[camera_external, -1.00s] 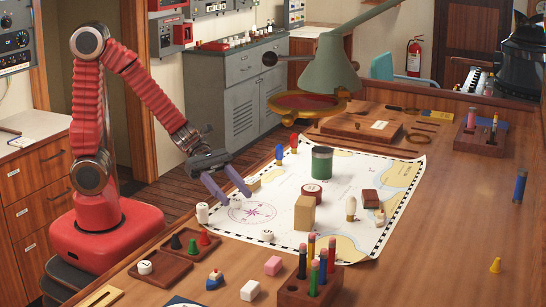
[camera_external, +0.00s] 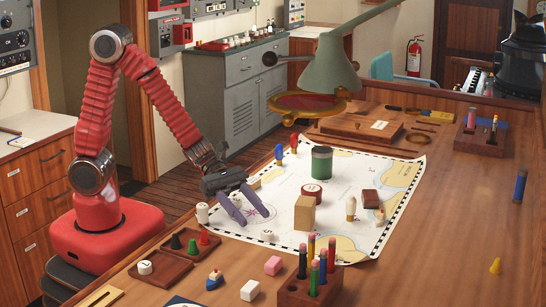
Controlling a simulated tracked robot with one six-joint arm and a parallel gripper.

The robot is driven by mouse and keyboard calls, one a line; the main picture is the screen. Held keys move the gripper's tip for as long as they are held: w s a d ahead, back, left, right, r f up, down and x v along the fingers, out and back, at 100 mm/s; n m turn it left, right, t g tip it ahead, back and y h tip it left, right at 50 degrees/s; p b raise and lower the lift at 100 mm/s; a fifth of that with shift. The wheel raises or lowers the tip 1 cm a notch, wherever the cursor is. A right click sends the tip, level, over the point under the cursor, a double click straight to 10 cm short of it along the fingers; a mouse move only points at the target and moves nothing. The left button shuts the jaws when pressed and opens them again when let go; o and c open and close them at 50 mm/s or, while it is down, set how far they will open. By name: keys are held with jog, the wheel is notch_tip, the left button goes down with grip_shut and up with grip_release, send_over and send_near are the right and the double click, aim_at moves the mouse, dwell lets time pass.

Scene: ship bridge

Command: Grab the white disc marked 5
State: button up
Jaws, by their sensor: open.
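A small white disc (camera_external: 267,236) with a dark mark on top, which looks like a 5, lies near the front edge of the sea chart (camera_external: 340,180). My gripper (camera_external: 254,217) is open and empty above the chart's compass rose, a little left of and behind this disc. Its two purple-grey fingers point down to the right, toward the disc, and appear apart from it. Another white disc (camera_external: 145,267), marked 1, sits in a wooden tray at the lower left. White round pieces (camera_external: 202,212) stand at the chart's left edge, their markings too small to read.
A tan wooden block (camera_external: 304,213) stands right of the disc. A red round piece (camera_external: 311,193) and a green canister (camera_external: 321,163) are behind it. A pencil holder (camera_external: 310,290) and a tray of coloured cones (camera_external: 190,246) are in front. A lamp (camera_external: 328,70) overhangs the back.

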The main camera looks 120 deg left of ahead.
aim_at(266, 231)
jog(key=shift+w+d+f, duration=0.1)
jog(key=shift+w, duration=0.2)
jog(key=shift+x, duration=2.6)
jog(key=shift+c, duration=0.2)
jog(key=c, duration=1.1)
